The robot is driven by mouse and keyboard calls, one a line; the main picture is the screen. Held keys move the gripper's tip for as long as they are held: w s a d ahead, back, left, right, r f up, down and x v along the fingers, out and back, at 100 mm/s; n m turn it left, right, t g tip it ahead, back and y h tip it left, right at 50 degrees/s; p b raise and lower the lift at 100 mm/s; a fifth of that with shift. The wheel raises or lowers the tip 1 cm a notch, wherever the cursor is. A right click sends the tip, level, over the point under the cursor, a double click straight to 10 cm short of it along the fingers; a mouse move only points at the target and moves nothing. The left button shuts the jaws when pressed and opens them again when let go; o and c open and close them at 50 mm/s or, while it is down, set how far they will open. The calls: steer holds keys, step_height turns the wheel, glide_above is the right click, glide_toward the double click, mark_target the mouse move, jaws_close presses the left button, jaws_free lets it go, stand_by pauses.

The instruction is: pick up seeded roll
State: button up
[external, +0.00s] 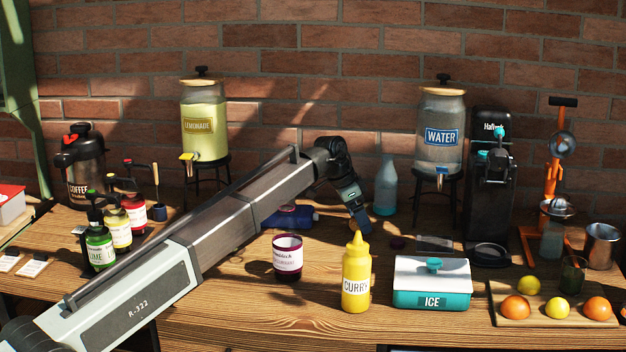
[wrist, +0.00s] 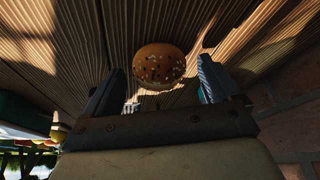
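The seeded roll (wrist: 159,63) is round and golden brown with dark and pale seeds on top. It rests on the wooden table in the wrist view, between and just beyond my fingertips. My gripper (wrist: 158,85) is open, with one finger on each side of the roll's line and nothing between them. In the external view my gripper (external: 360,222) points down near the back of the table. The roll cannot be made out there.
A blue bottle (external: 384,188) stands right behind my gripper, and a dark blue object (external: 290,217) lies to its left. The purple-rimmed cup (external: 287,258), yellow curry bottle (external: 356,275) and ice box (external: 432,284) stand in front. The water dispenser (external: 440,130) is at the back right.

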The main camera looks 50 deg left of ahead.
steer(key=c, duration=1)
steer(key=shift+r, duration=0.15)
